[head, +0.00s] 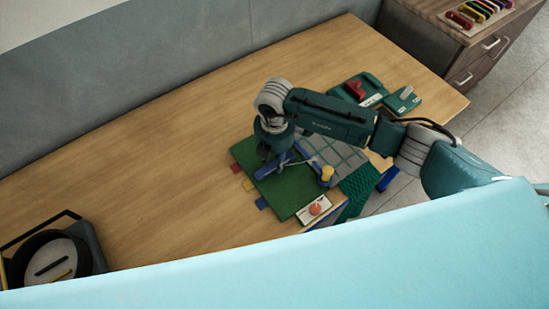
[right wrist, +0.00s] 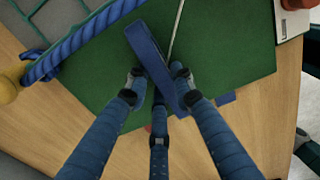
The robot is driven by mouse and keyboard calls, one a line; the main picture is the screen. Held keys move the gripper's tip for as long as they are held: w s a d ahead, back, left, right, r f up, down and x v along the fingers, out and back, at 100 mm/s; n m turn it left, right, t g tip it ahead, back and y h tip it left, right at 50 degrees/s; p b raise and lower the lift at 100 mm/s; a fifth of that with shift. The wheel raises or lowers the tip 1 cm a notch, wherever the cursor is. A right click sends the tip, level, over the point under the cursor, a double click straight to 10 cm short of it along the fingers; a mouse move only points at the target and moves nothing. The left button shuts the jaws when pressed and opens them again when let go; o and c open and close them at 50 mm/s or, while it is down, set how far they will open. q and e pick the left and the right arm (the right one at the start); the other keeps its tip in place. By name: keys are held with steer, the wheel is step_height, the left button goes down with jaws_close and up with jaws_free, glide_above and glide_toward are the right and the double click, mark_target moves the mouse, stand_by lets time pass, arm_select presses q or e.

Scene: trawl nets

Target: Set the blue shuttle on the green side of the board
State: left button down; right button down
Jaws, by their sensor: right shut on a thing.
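My right gripper (head: 269,156) is over the green side (head: 283,196) of the board, with its fingers pointing down. It is shut on the blue shuttle (head: 265,172), a long flat bar. In the right wrist view the shuttle (right wrist: 147,43) runs slantwise between the gripper's fingers (right wrist: 158,84), over the green surface (right wrist: 235,60). A thin pale cord (right wrist: 178,25) runs up from beside it. I cannot tell whether the shuttle touches the board. The board's other side is a grey grid (head: 338,156), with a blue twisted rope (right wrist: 85,38) along the border. My left gripper is not in view.
A yellow post (head: 327,173) stands by the grid. A white card with an orange knob (head: 315,208) lies at the green side's front corner. Green trays (head: 405,101) sit at the back right. A black round holder (head: 48,262) is at far left.

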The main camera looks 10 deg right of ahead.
steer(key=shift+f, duration=0.1)
steer(key=c, duration=1.5)
jaws_free()
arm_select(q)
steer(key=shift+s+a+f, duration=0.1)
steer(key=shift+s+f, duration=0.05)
